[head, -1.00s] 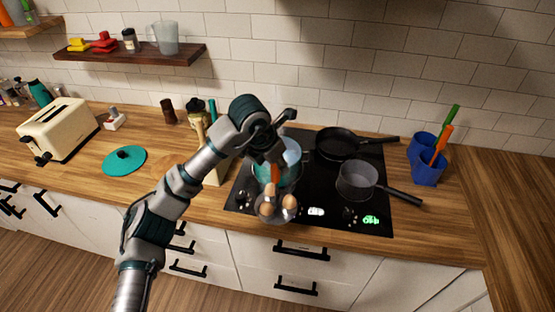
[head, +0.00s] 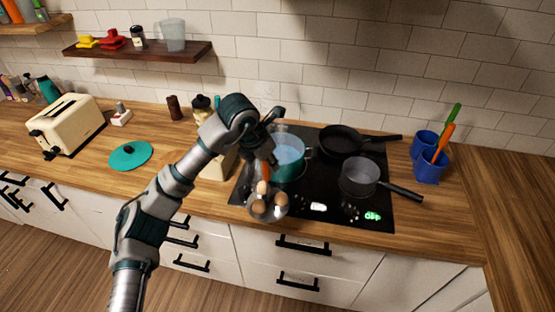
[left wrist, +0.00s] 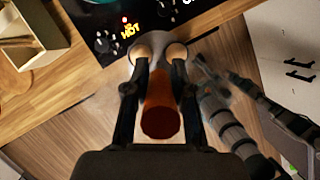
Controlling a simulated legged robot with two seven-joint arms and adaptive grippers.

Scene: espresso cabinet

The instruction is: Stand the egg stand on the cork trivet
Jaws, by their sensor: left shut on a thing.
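The egg stand (head: 279,211) is a small metal stand with several brown eggs and an orange-brown upright handle. It hangs by the front left edge of the hob in the head view. My left gripper (head: 266,163) is shut on the handle, which shows between the fingers in the left wrist view (left wrist: 160,117). Two eggs show beyond the fingertips there. A tan rounded shape at the left edge of the left wrist view may be the cork trivet (left wrist: 12,78), but I cannot be sure. No trivet is clear in the head view, where my arm covers part of the counter.
A teal pot of water (head: 290,165) stands behind the egg stand on the hob. A frying pan (head: 340,140) and a saucepan (head: 358,178) are to its right. A wooden utensil box (head: 214,167) stands left of the hob. A teal lid (head: 130,155) lies further left.

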